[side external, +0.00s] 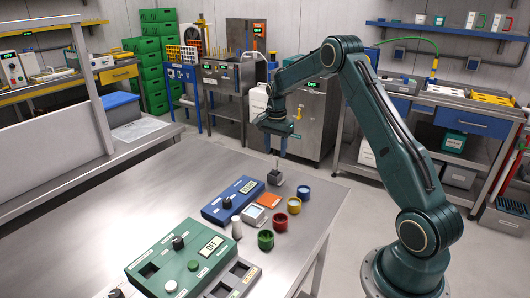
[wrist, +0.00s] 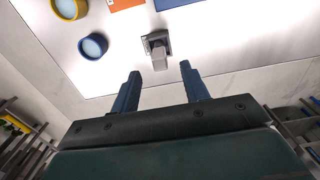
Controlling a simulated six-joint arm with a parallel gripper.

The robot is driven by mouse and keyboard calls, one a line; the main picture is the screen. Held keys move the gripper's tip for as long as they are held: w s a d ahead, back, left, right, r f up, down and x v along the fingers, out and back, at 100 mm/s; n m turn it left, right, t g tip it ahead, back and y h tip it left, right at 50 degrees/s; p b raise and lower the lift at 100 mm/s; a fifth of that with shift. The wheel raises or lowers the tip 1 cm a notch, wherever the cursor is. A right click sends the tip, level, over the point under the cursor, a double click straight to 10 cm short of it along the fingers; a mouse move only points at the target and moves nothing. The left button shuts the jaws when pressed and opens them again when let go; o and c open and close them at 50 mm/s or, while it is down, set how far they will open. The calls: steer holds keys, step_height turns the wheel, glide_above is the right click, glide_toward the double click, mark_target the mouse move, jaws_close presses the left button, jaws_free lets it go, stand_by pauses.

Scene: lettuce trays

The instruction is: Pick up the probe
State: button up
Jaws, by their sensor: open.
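A small grey holder (side external: 275,179) stands on the metal table near its far right edge, with a thin upright piece, likely the probe (side external: 277,164), rising from it. In the wrist view the holder (wrist: 147,38) is a dark grey block, with the lighter grey probe (wrist: 159,54) projecting toward me. My gripper (wrist: 160,70) is open and empty, its two blue fingers on either side of the probe's line. In the side view my gripper (side external: 283,146) hangs above the holder, apart from it. The probe's exact shape is too small to tell.
Blue (side external: 303,192), yellow (side external: 294,205), red (side external: 280,222) and green (side external: 265,240) cups stand close by. A blue device (side external: 232,201), an orange card (side external: 269,200), a white bottle (side external: 236,227) and a green device (side external: 180,258) are also on the table. The table's left rear is clear.

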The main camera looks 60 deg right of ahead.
mark_target(275, 157)
steer(key=shift+a+f, duration=0.1)
steer(key=shift+f, duration=2.4)
jaws_close()
